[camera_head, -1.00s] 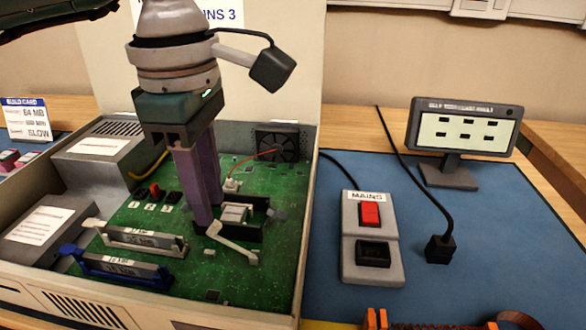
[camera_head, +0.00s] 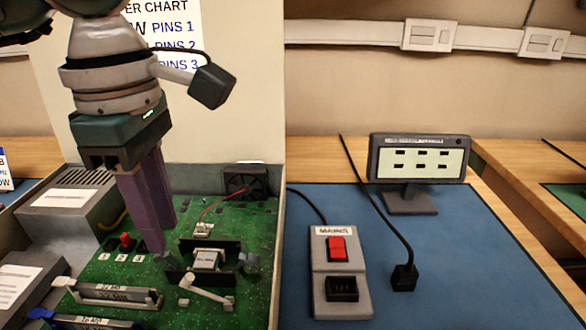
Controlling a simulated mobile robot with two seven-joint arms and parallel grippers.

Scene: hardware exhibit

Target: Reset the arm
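My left gripper (camera_head: 160,240) points down over the green circuit board (camera_head: 130,276). Its two purple fingers overlap in this view, so any gap between them is hard to judge. I see nothing held at the fingertips, which appear to the left of and behind a grey chip in a black socket (camera_head: 207,260). A pale lever (camera_head: 205,290) lies in front of the socket. Whether the fingertips touch the board cannot be told. My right gripper is out of view.
The open computer case holds memory slots (camera_head: 112,294), a red jumper (camera_head: 126,241), a grey box (camera_head: 78,205) and a fan (camera_head: 247,182). On the blue mat (camera_head: 470,270) are the mains switch box (camera_head: 340,265), a black plug (camera_head: 404,278) and a small monitor (camera_head: 418,160). The mat's right side is clear.

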